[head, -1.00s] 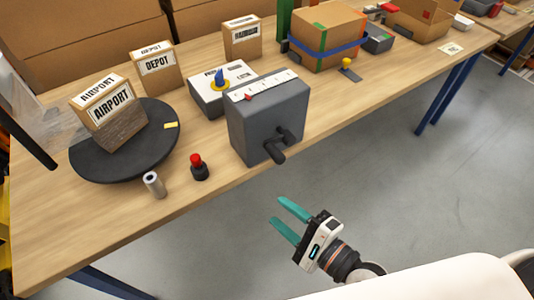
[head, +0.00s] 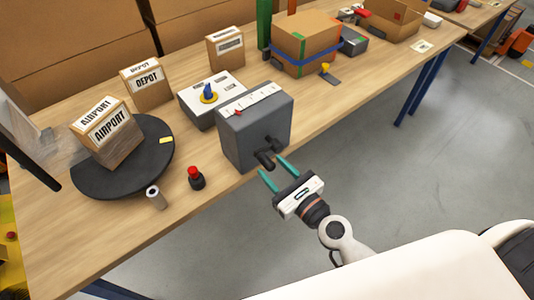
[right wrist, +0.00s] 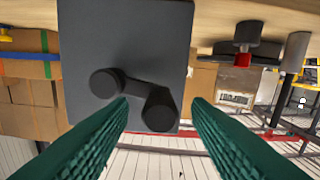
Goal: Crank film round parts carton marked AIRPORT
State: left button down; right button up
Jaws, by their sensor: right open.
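The carton marked AIRPORT (head: 120,152) stands on a round black turntable (head: 150,172) at the left of the table. Clear film (head: 45,143) shows beside the carton at its left, and its lower part looks covered by film. The grey crank box (head: 245,135) has a scale with a red pointer on top and a dark crank (head: 265,158) on its front. My right gripper (head: 274,168) is open at the crank. In the right wrist view, the crank's handle (right wrist: 160,110) lies between the open fingertips, with a gap at the right finger. My left gripper is not in view.
A red button (head: 195,177) and a small pale roll (head: 156,197) stand near the table's front edge. A box with a blue knob (head: 208,92), a DEPOT carton (head: 147,85) and a strapped carton (head: 305,45) stand behind. Free floor lies in front of the table.

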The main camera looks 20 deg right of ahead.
jog(key=shift+p+x, duration=0.3)
jog(key=shift+x, duration=1.3)
grip_shut()
jog(key=shift+f, duration=0.15)
